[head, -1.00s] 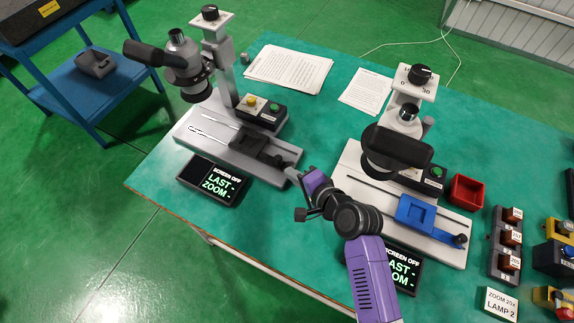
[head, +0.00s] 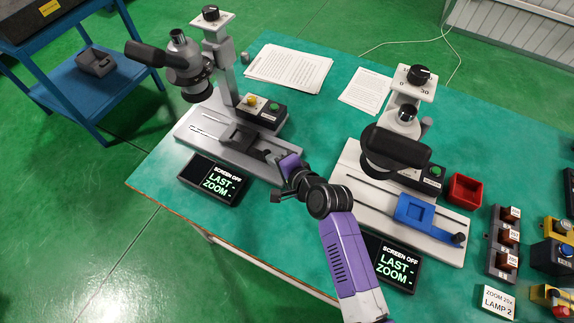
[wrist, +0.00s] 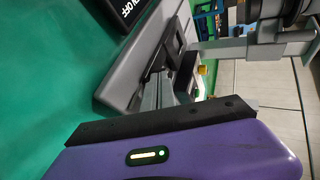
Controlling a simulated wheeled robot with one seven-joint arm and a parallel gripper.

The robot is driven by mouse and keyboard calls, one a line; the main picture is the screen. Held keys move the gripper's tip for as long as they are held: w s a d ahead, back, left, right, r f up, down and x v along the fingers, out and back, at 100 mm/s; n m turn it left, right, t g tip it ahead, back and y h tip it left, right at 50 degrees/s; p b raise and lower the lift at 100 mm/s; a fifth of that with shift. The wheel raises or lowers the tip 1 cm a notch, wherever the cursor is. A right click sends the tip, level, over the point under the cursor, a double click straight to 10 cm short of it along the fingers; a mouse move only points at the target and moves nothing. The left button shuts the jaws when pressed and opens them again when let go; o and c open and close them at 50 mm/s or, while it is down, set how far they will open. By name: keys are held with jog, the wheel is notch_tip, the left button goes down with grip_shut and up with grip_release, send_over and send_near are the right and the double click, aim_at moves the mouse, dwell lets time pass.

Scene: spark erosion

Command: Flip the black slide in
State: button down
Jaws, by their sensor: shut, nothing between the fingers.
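The black slide (head: 238,135) sits on the rail of the grey microscope's base (head: 190,130), at the left in the head view. It lies in the middle of the base, below the microscope's column. In the wrist view the dark slide (wrist: 174,52) shows beyond my fingertips. My gripper (wrist: 160,88) is shut and empty, low over the right end of the grey base. In the head view its purple body (head: 290,163) hides part of that end. I cannot tell whether the fingertips touch the slide.
A white microscope (head: 402,115) with a blue slide (head: 415,210) stands to the right. A red bin (head: 465,189) is beside it. Black screens (head: 214,180) reading "SCREEN OFF" lie in front of both microscopes. Papers (head: 288,68) lie behind.

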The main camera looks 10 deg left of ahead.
aim_at(250, 139)
jog(key=w+a, duration=0.1)
jog(key=a, duration=0.2)
jog(key=w+a+b, duration=0.1)
jog(key=a, duration=0.3)
jog(key=w+a, duration=0.2)
jog(key=a, duration=0.1)
jog(key=shift+a, duration=0.4)
jog(key=shift+s, duration=0.1)
